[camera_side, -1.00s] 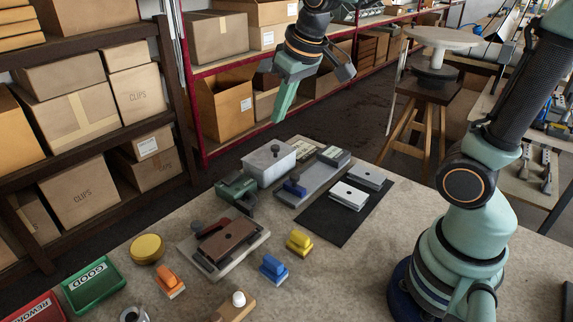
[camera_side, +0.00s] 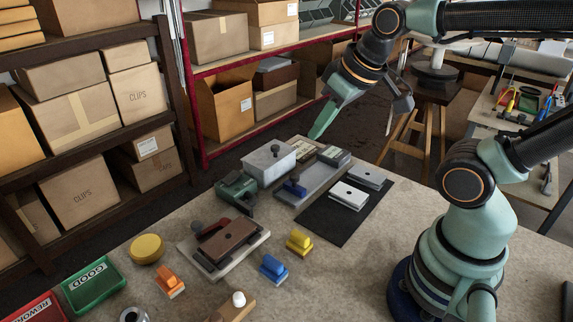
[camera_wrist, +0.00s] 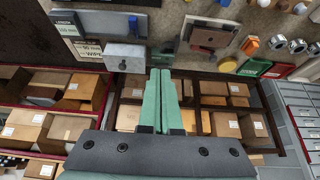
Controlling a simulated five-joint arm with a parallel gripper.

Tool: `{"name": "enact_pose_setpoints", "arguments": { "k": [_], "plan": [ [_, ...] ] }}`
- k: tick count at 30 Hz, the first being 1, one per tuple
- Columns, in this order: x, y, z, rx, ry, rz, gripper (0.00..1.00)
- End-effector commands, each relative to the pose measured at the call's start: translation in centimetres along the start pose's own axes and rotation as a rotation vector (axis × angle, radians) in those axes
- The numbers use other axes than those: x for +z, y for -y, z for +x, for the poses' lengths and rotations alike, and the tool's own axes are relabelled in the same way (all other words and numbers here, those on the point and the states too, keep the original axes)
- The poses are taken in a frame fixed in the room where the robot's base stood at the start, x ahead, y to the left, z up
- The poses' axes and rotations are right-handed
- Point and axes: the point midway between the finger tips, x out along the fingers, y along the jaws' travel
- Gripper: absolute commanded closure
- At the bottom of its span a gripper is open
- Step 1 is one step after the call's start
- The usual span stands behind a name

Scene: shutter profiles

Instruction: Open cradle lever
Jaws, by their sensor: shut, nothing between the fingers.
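The cradle is a pale plate (camera_side: 253,243) on the bench with a brown block (camera_side: 228,241) on it. A dark lever with a round knob (camera_side: 197,226) lies along the block's left end; I cannot tell its exact position. The brown block also shows upside down at the top of the wrist view (camera_wrist: 212,37). My gripper (camera_side: 314,136) is shut and empty, high above the back of the bench, well apart from the cradle. In the wrist view its two green fingers (camera_wrist: 160,72) lie side by side.
A dark green device (camera_side: 236,192) and a grey box with a knob (camera_side: 268,163) stand behind the cradle. Green (camera_side: 93,284) and red (camera_side: 37,308) trays are at the left.

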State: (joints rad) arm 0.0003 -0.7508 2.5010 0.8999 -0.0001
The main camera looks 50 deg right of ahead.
Motion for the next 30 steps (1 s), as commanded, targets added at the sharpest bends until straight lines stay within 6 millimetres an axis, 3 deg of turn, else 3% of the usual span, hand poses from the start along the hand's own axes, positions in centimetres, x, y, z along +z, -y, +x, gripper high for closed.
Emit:
{"name": "enact_pose_setpoints", "arguments": {
  "k": [14, 19, 23, 30],
  "plan": [
    [0.0, 0.0, 0.0, 0.0, 0.0, 0.0, 1.0],
    [-0.5, 0.3, 0.0, -0.005, 0.011, -0.021, 0.39],
    [-2.2, 1.2, 0.1, -0.019, 0.052, -0.095, 0.38],
    [-6.8, 4.5, 1.9, -0.067, 0.16, -0.32, 0.38]
  ]
}}
